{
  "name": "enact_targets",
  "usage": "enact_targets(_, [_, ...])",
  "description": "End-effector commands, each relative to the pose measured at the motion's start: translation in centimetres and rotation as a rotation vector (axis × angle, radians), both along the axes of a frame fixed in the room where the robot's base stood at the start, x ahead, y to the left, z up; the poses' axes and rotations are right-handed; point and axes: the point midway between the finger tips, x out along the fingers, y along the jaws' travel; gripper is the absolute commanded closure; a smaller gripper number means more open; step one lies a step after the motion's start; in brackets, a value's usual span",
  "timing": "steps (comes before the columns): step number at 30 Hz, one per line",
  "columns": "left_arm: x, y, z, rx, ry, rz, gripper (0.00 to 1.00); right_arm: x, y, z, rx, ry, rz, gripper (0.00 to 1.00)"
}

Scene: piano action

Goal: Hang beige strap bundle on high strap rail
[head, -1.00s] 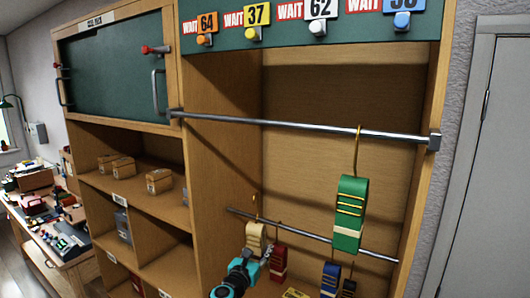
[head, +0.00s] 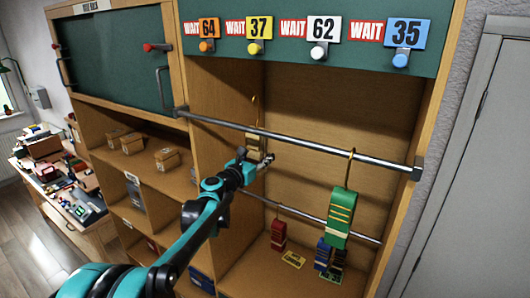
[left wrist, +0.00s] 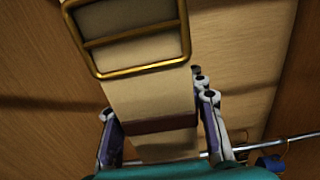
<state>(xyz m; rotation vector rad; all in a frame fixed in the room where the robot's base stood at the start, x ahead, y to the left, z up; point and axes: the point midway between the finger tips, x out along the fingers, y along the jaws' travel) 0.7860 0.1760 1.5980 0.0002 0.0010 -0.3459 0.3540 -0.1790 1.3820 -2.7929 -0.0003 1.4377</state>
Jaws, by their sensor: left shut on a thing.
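The beige strap bundle (head: 253,145) shows in the head view near the left part of the high strap rail (head: 310,147). Its thin brass hook (head: 254,106) stands above the rail's line; whether it touches the rail I cannot tell. My left gripper (head: 262,163) is shut on the bundle from below. In the left wrist view the beige strap (left wrist: 150,100) runs up between my left fingers (left wrist: 160,132), with a dark band and a brass buckle (left wrist: 130,40). The hook is out of that view. My right gripper is not in view.
A green strap bundle (head: 341,217) hangs at the right of the high rail. On the low rail (head: 310,212) hang red (head: 279,235), blue (head: 322,254) and black (head: 339,262) bundles. The cabinet's side walls bound the bay. The high rail's middle is clear.

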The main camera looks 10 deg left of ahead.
Motion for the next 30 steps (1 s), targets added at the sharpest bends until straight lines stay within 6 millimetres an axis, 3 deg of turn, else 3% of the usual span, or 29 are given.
enact_targets(30, [-8.1, 3.0, 0.1, 0.000, 0.000, 0.001, 1.00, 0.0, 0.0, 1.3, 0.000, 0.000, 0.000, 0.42])
